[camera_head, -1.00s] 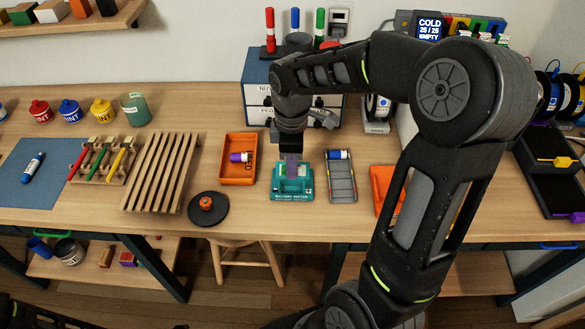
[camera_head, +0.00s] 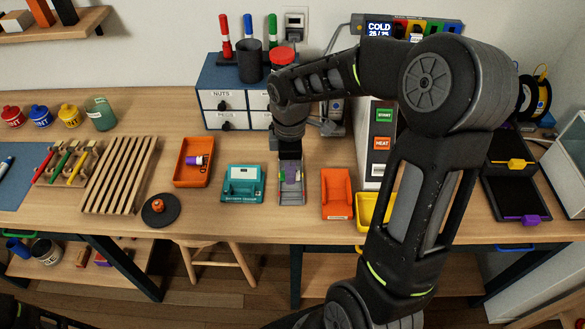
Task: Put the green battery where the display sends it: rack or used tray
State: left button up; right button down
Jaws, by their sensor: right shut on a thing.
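My right gripper (camera_head: 291,172) points down over the grey slotted rack (camera_head: 291,198), shut on the green battery (camera_head: 283,177). Only small green patches of the battery show between the fingers, and I cannot tell whether it touches the rack floor. The teal battery tester (camera_head: 243,195) stands just left of the rack. Its small pale display (camera_head: 243,173) is too small to read. The orange tray (camera_head: 185,180) farther left holds a purple and white battery (camera_head: 195,160). My left gripper is not in view.
An orange holder (camera_head: 336,190) and a yellow bin (camera_head: 372,222) stand right of the rack. A drawer cabinet (camera_head: 240,100) stands behind. A slatted wooden rack (camera_head: 120,175) and a dark round base (camera_head: 160,211) lie left. My right arm hides part of the right side.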

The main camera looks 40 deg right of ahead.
jog(key=shift+s+d+f, duration=0.1)
jog(key=shift+d+f, duration=0.05)
jog(key=shift+f+b, duration=1.5)
jog(key=shift+f, duration=0.35)
jog(key=shift+f, duration=0.15)
jog(key=shift+f+b, duration=0.4)
jog(key=shift+f, duration=0.05)
jog(key=shift+f, duration=0.1)
jog(key=shift+f+b, duration=0.55)
jog(key=shift+f, duration=0.1)
dwell(0.6)
jog(key=c, duration=1.2)
grip_release()
